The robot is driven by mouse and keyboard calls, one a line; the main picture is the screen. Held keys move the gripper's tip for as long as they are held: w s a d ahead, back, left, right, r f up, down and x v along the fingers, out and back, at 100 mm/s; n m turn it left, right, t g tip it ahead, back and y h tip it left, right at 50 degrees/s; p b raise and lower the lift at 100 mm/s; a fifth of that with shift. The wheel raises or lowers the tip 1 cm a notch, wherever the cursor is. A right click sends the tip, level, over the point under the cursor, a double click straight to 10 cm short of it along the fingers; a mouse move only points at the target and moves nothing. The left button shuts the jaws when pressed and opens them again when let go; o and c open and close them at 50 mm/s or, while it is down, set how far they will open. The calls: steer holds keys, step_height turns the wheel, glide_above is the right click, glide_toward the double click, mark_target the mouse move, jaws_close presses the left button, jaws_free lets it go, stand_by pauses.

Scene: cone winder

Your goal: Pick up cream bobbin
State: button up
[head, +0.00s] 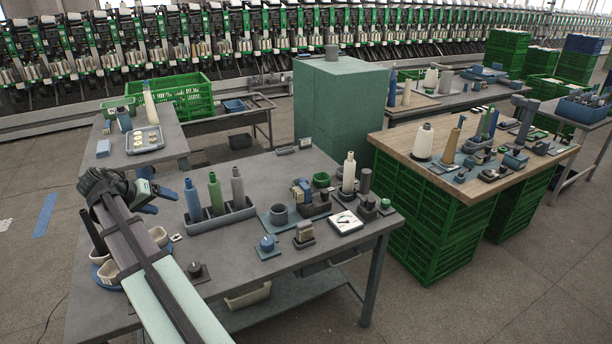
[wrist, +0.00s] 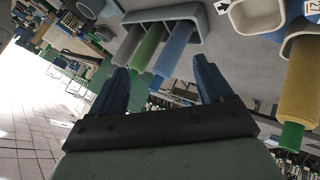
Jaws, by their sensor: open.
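A cream bobbin (head: 348,174) stands upright toward the back right of the grey table (head: 262,172), among small fittings. My gripper (head: 160,200) is at the left of that table, well apart from this bobbin, with the rack between them. Its blue fingers are apart and nothing is held; they also show open in the wrist view (wrist: 162,85). The grey rack (head: 218,220) holds a blue bobbin (head: 193,200), a green bobbin (head: 215,194) and a grey bobbin (head: 237,188). In the wrist view, a yellow-tan bobbin (wrist: 301,95) with a green tip shows at the right.
Cream cups (head: 158,237) sit at the left, partly behind my arm. A white dial gauge (head: 346,222) and a dark cylinder (head: 365,181) are close to the cream bobbin. A teal cabinet (head: 335,105) stands behind. Another table (head: 400,138) at right carries cones.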

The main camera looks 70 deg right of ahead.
steer(key=s+d+f+m+y, duration=0.2)
steer(key=s+d+m+y, duration=0.15)
steer(key=s+d, duration=0.7)
steer(key=m+t+y, duration=0.2)
steer(key=m+y, duration=0.1)
glide_toward(351, 153)
steer(key=f, duration=0.3)
steer(key=d+f, duration=0.1)
steer(key=f, duration=0.2)
steer(key=d+f, duration=0.1)
steer(key=f, duration=0.2)
steer(key=shift+s, duration=0.15)
steer(key=shift+d+f, duration=0.2)
steer(key=shift+f, duration=2.35)
steer(key=c, duration=1.1)
steer(key=shift+r, duration=0.15)
